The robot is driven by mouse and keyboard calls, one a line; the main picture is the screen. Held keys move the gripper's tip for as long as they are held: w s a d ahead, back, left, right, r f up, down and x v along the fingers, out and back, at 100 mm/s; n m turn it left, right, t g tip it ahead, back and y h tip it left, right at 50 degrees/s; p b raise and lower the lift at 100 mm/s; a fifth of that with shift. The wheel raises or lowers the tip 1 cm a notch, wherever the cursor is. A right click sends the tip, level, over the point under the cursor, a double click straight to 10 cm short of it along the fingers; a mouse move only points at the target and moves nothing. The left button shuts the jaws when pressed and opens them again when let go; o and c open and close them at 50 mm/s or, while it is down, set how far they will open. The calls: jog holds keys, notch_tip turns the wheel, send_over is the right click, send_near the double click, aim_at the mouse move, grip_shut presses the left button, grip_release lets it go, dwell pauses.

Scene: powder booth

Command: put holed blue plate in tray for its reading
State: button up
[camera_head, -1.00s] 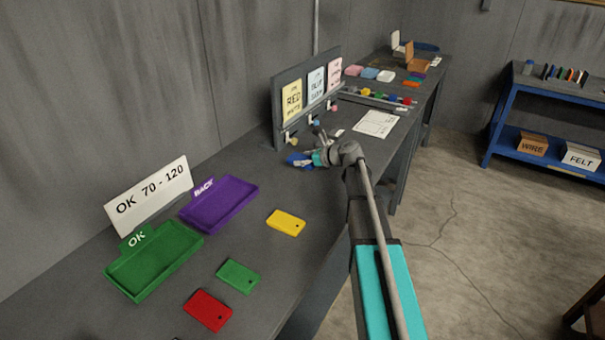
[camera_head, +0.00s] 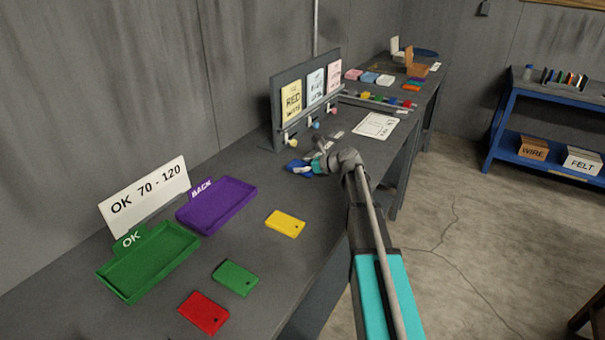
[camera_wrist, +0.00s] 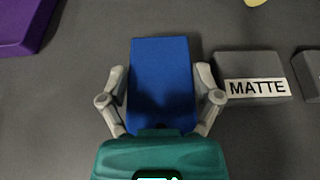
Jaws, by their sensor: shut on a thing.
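The blue plate (camera_wrist: 162,82) is between the two fingers of my gripper (camera_wrist: 162,92) in the wrist view, and the fingers are shut on its sides. In the head view the blue plate (camera_head: 297,165) is at my gripper (camera_head: 312,167), over the bench in front of the card board. The green tray (camera_head: 150,262) marked OK stands at the left of the bench. The purple tray (camera_head: 216,206) marked BACK is beside it, and its corner shows in the wrist view (camera_wrist: 22,28). A sign (camera_head: 145,196) behind them reads OK 70 - 120.
Yellow (camera_head: 285,223), green (camera_head: 235,277) and red (camera_head: 204,312) plates lie along the bench front. A grey block marked MATTE (camera_wrist: 255,78) is just right of my gripper. The board (camera_head: 308,98) with cards stands behind. Bench between gripper and purple tray is clear.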

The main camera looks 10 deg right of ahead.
jog(key=shift+f+b, duration=0.3)
jog(key=shift+f, duration=0.35)
jog(key=shift+f, duration=0.1)
jog(key=o, duration=1.1)
jog(key=shift+c, duration=0.2)
jog(key=shift+r, duration=0.25)
jog(key=p+v, duration=0.4)
jog(key=v, duration=0.8)
jog(key=shift+p, duration=0.35)
